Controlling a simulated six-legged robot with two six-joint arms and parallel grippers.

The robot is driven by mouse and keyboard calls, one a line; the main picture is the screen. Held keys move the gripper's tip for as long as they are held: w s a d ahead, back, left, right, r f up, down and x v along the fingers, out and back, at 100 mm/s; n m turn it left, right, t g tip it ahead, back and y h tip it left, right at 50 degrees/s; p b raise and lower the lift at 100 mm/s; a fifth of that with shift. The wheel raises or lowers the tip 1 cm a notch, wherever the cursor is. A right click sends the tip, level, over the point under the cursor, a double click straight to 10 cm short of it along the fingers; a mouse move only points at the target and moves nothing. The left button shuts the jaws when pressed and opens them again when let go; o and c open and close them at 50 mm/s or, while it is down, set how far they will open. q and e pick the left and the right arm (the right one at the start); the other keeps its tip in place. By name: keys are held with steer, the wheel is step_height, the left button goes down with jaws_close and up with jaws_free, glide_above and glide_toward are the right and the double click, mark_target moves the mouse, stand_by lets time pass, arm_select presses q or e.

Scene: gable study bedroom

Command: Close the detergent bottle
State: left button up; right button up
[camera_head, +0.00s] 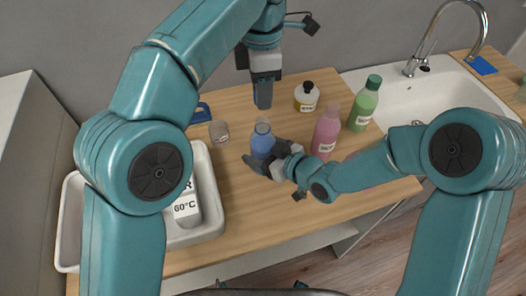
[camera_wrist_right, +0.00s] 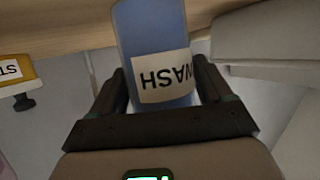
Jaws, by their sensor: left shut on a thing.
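The blue detergent bottle (camera_head: 262,141) stands upright on the wooden worktop, with its pale neck (camera_head: 262,121) bare on top. In the right wrist view the bottle (camera_wrist_right: 153,45) appears upside down with a "WASH" label. My right gripper (camera_head: 262,165) is shut around its body, one finger on each side. My left gripper (camera_head: 263,103) points down just above the neck, apart from it. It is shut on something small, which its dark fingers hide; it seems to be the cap.
A pink bottle (camera_head: 325,133), a green bottle (camera_head: 363,104) and a yellow-white black-capped bottle (camera_head: 306,98) stand to the right. A small jar (camera_head: 219,131) stands left. A white tray (camera_head: 209,222) is at the left and a sink (camera_head: 405,90) at the back right.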

mark_target(261, 121)
arm_select(q)
steer(key=shift+s+a, duration=0.1)
steer(key=shift+a, duration=0.05)
arm_select(e)
steer(key=shift+a, duration=0.1)
steer(key=c, duration=1)
arm_select(q)
steer(key=shift+f, duration=0.1)
arm_select(e)
steer(key=shift+c, duration=0.2)
arm_select(q)
steer(key=shift+f, duration=2.4)
steer(key=shift+f, duration=0.9)
steer(key=shift+f, duration=0.55)
